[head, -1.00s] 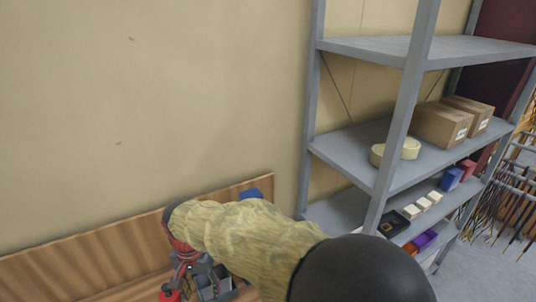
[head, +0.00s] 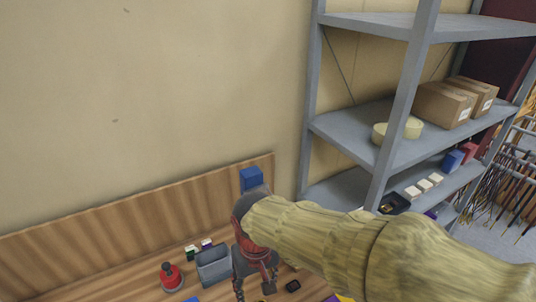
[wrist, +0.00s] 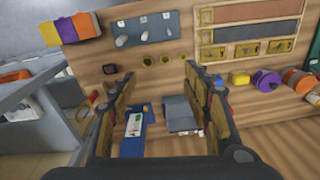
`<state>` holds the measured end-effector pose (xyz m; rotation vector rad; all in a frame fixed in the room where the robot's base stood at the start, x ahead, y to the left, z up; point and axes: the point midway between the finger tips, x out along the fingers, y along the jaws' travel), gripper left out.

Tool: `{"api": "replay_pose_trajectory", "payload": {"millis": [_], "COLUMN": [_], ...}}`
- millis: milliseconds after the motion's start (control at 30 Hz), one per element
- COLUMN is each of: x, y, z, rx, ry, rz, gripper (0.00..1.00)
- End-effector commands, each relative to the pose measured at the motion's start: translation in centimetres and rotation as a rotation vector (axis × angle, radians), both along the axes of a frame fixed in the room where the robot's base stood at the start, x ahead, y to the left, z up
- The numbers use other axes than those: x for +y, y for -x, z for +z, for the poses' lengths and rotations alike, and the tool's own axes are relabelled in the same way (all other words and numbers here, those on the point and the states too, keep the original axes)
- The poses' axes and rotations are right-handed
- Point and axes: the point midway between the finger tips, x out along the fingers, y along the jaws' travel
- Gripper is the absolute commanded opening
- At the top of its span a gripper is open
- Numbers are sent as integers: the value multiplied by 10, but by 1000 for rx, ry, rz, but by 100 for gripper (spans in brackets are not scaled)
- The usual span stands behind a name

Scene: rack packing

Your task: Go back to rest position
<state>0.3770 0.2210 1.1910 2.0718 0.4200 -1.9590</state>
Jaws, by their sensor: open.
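My gripper (head: 256,286) hangs over the wooden workbench (head: 135,284), with its fingers pointing down. In the wrist view my gripper (wrist: 159,76) has its two fingers wide apart, with nothing held between them. A grey bin (head: 213,268) stands on the bench just left of the gripper in the head view. In the wrist view a grey object (wrist: 181,114) and a blue item with a white label (wrist: 135,128) show beyond and between the fingers, apart from them. My arm hides part of the bench.
A grey metal shelf rack (head: 345,128) stands to the right, holding cardboard boxes (head: 445,104) and smaller items. The wall above the bench is clear.

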Motion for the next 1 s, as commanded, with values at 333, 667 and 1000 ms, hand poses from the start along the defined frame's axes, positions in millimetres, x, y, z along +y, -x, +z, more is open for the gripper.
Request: {"api": "replay_pose_trajectory", "payload": {"millis": [333, 667, 1000], "x": [-143, -214, -220], "y": [54, 80, 80], "z": [8, 22, 23], "rx": [-220, -425, -430], "ry": [-62, -78, -73], "rz": [-129, -362, -388], "gripper": [49, 49, 49]}}
